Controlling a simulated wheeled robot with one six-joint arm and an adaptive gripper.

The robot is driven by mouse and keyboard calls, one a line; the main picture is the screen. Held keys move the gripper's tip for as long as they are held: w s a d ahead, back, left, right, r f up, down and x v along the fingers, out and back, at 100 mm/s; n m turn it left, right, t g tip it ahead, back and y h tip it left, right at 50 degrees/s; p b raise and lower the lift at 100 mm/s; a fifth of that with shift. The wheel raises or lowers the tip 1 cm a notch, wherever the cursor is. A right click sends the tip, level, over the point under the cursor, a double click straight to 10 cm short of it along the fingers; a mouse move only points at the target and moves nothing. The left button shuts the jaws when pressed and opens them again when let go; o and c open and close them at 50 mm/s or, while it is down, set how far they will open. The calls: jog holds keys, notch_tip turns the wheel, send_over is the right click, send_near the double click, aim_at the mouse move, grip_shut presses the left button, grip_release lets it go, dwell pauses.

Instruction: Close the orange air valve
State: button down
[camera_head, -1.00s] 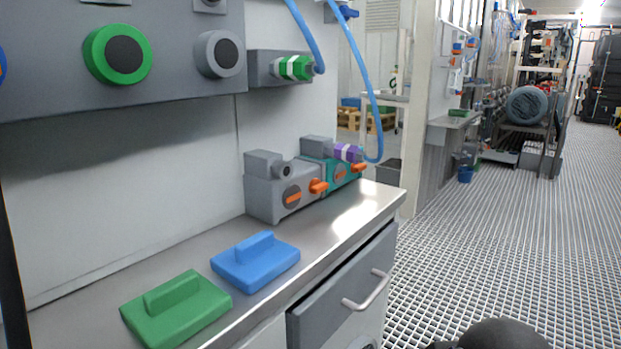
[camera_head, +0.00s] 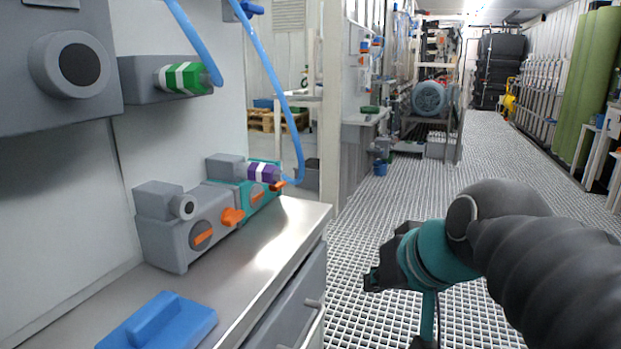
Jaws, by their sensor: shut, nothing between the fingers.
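A grey valve block (camera_head: 172,228) stands at the back of the steel counter, with an orange bar on its round face (camera_head: 202,237) and an orange knob (camera_head: 232,216) at its right end. Beside it is a teal block (camera_head: 258,192) with a purple-and-white fitting (camera_head: 262,173), another orange bar on its face and a small orange handle (camera_head: 278,185). I cannot tell which orange part is the air valve. My gripper (camera_head: 374,281) is shut and empty, pointing left over the floor grating, to the right of the counter and well apart from the blocks. Its fingers are partly hidden.
A blue block with a raised grip (camera_head: 160,322) lies on the near counter (camera_head: 262,262). A drawer handle (camera_head: 312,325) sticks out from its front. A blue hose (camera_head: 285,100) hangs down by the purple fitting. The grating floor to the right is open.

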jog(key=w+a+r+n+t+y, duration=0.15)
jog(key=a+r, duration=0.25)
jog(key=r, duration=0.6)
jog(key=w+a+r+y+p, duration=0.1)
jog(key=w+a+r+y, duration=0.2)
jog(key=r, duration=0.6)
jog(key=w+a+r+t+y, duration=0.1)
jog(key=w+a+r+y, duration=0.2)
jog(key=r, duration=0.7)
jog(key=s+a+r+n+y+p, duration=0.1)
jog(key=s+a+r+n+y, duration=0.2)
jog(key=r, duration=0.9)
jog(key=a+r+n+y+p, duration=0.1)
jog(key=a+r+y, duration=0.35)
jog(key=r, duration=0.65)
jog(key=w+a+p, duration=0.1)
jog(key=w+a, duration=0.1)
jog(key=a, duration=0.5)
jog(key=shift+w+h+p, duration=0.15)
jog(key=shift+h+p, duration=0.15)
jog(key=shift+p, duration=0.05)
jog(key=shift+d, duration=0.1)
jog(key=shift+w+r+p, duration=0.2)
jog(key=shift+r+p, duration=0.2)
jog(key=shift+r, duration=0.15)
